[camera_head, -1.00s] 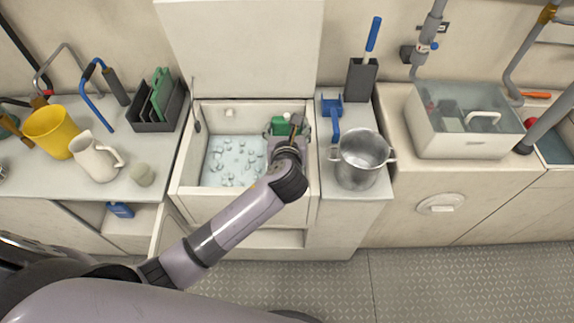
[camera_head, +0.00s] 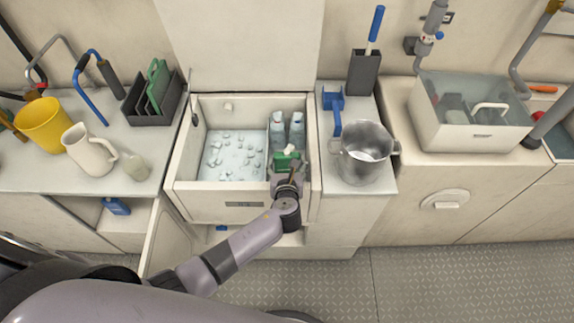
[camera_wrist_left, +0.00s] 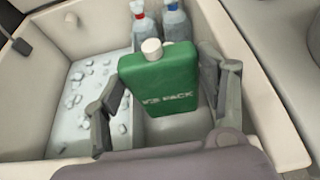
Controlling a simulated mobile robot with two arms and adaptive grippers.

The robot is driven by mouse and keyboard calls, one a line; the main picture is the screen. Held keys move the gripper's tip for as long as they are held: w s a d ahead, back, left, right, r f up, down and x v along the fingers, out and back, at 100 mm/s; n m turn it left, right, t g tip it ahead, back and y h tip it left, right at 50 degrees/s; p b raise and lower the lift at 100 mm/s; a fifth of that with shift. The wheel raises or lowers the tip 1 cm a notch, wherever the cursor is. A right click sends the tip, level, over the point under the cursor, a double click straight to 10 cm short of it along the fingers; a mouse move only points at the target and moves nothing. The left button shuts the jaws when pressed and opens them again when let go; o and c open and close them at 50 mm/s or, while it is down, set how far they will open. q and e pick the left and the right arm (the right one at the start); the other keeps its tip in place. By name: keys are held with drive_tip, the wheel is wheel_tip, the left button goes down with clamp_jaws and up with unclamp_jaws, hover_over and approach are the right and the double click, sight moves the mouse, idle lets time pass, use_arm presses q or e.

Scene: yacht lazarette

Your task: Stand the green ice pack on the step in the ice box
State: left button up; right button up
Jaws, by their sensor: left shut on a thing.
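The green ice pack (camera_head: 287,160), with a white cap, is upright in my left gripper (camera_head: 287,180) at the front right of the open ice box (camera_head: 240,205). The left wrist view shows the pack (camera_wrist_left: 160,85) between the two fingers of the left gripper (camera_wrist_left: 165,105), its lettered face toward the camera. The pack is over the pale step (camera_wrist_left: 175,128) along the box's right side. I cannot tell whether its base touches the step. My right gripper is not in view.
Two bottles, a left one (camera_head: 277,130) and a right one (camera_head: 297,130), stand behind the pack on the right side of the box. Loose ice (camera_head: 232,152) fills the left side. A steel pot (camera_head: 362,160) stands on the counter to the right.

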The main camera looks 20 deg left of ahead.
use_arm(q)
drive_tip(key=shift+f, duration=0.1)
drive_tip(key=shift+f, duration=0.3)
drive_tip(key=o, duration=1.4)
drive_tip(key=shift+r, duration=0.1)
